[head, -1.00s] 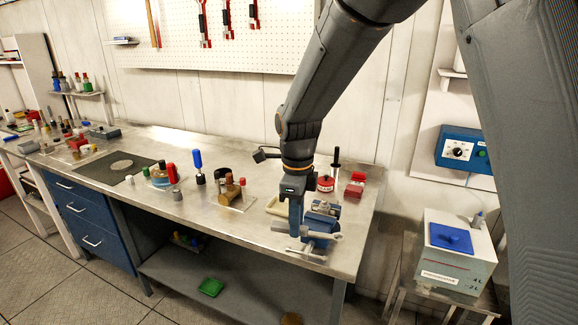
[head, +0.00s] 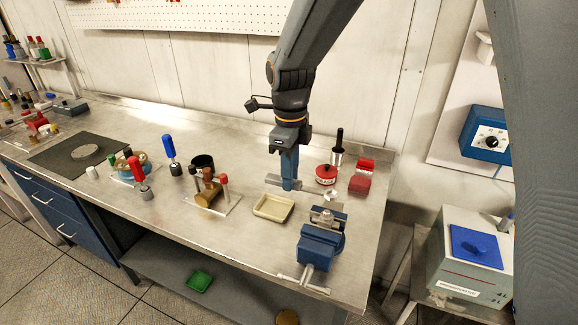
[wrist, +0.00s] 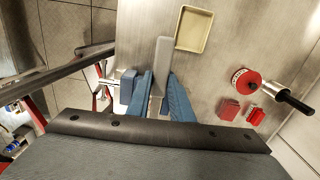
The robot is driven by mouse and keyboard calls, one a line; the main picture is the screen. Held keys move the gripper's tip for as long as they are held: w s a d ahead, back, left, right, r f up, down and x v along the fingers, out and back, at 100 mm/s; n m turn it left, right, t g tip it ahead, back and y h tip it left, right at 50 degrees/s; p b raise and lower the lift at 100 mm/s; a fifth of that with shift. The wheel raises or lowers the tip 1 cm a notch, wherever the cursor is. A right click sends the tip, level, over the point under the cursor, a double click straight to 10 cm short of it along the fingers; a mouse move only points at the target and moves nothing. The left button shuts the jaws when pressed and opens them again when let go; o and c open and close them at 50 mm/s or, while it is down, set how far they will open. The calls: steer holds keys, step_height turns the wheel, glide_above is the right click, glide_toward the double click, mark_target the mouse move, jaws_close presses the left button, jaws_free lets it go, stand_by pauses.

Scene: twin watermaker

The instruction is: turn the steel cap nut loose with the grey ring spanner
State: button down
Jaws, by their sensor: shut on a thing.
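My gripper (head: 290,186) is shut on the grey ring spanner (head: 275,180), held level above the bench, behind and to the left of the blue vise (head: 318,248). In the wrist view the spanner (wrist: 160,70) runs out from between my two blue fingers (wrist: 164,98) toward a cream tray. Its ring end cannot be made out. A small steel part on top of the vise jaws (head: 326,216) looks like the cap nut. The spanner is apart from it. The vise also shows left of my fingers in the wrist view (wrist: 128,86), where the nut cannot be made out.
The cream tray (head: 273,207) lies left of the vise. A red round tin (head: 326,174), a black-handled tool (head: 338,148) and red blocks (head: 361,181) stand behind the vise. A stand with a brass cylinder (head: 210,193) is farther left. The bench front is clear.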

steer(key=shift+s+a+f, duration=0.1)
steer(key=shift+a+f, duration=0.05)
steer(key=shift+f, duration=0.3)
steer(key=shift+s+a+f, duration=0.1)
steer(key=shift+f, duration=0.35)
steer(key=shift+f+b, duration=0.35)
steer(key=shift+f, duration=0.6)
steer(key=shift+w+f, duration=0.1)
steer(key=shift+f, duration=1.15)
stand_by(0.3)
steer(key=s+n, duration=0.7)
steer(key=n, duration=0.1)
steer(key=shift+d+p, duration=0.15)
steer(key=shift+p, duration=0.2)
stand_by(1.3)
stand_by(0.3)
